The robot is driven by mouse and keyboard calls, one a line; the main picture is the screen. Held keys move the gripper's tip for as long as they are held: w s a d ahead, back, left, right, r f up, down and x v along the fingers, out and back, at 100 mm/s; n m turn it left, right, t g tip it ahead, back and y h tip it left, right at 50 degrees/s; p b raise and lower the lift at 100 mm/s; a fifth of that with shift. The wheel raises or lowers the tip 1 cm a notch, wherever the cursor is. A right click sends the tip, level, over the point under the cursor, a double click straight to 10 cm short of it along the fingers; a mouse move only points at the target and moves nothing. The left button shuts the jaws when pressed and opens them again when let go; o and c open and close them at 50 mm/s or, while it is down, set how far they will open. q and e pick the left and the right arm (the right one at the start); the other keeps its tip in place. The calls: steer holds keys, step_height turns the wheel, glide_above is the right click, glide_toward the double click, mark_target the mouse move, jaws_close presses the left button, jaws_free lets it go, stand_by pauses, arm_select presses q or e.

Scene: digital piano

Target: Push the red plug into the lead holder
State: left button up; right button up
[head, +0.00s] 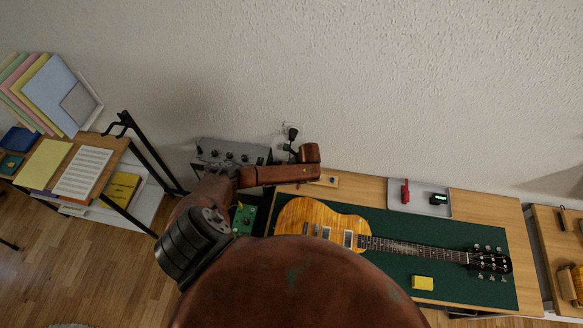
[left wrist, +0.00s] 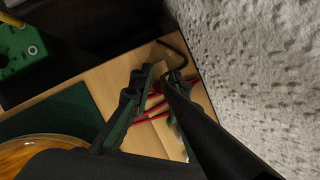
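In the left wrist view, the dark fingers of my left gripper (left wrist: 157,76) reach over a pale wooden surface beside the wall. Their tips are close together, and I cannot tell whether anything is between them. Thin red leads (left wrist: 157,112) show beyond and between the fingers. A black hooked piece (left wrist: 176,46) lies just past the tips. I cannot make out the red plug itself or tell which part is the lead holder. In the head view, my reddish-brown left arm reaches to the back edge of the bench and hides its fingers. My right gripper is not in view.
A guitar (head: 322,222) lies on a green mat (head: 400,228). A grey tray (head: 421,208) at the back right holds a red item (head: 405,191) and a dark item (head: 438,199). A grey control box (head: 232,152) and a wall-mounted black plug (head: 292,132) are near my arm.

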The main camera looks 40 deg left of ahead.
arm_select(q)
steer(key=o, duration=0.3)
steer(key=shift+r, duration=0.15)
steer(key=v, duration=1.1)
steer(key=shift+d+r, duration=0.25)
steer(key=shift+r, duration=0.05)
steer(key=shift+r, duration=0.1)
